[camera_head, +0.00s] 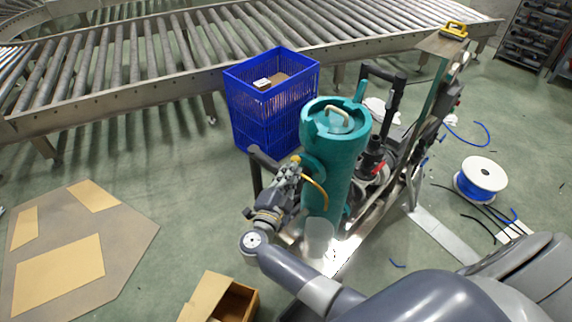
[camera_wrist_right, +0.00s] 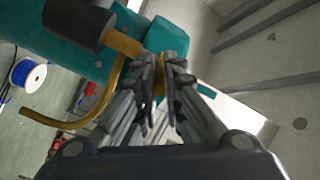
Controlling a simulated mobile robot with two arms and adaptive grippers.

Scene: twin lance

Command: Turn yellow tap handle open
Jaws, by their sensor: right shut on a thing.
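The yellow tap handle (camera_wrist_right: 159,76) sits between the fingertips of my right gripper (camera_wrist_right: 161,70) in the right wrist view. That gripper is shut on it, and the fingers hide part of it. A yellow stem (camera_wrist_right: 124,43) and a thin curved yellow tube (camera_wrist_right: 60,121) are beside it. In the head view my right gripper (camera_head: 289,172) is at the left side of the teal cylinder (camera_head: 340,165), by the yellow tap parts (camera_head: 296,159). The curved tube also shows there, against the cylinder. My left gripper is not in view.
A blue crate (camera_head: 270,85) stands behind the teal cylinder, before a roller conveyor (camera_head: 150,60). A metal frame with black pipes is to the right. A blue cable spool (camera_head: 482,178) and loose cables lie on the right floor. An open cardboard box (camera_head: 205,296) is at the front.

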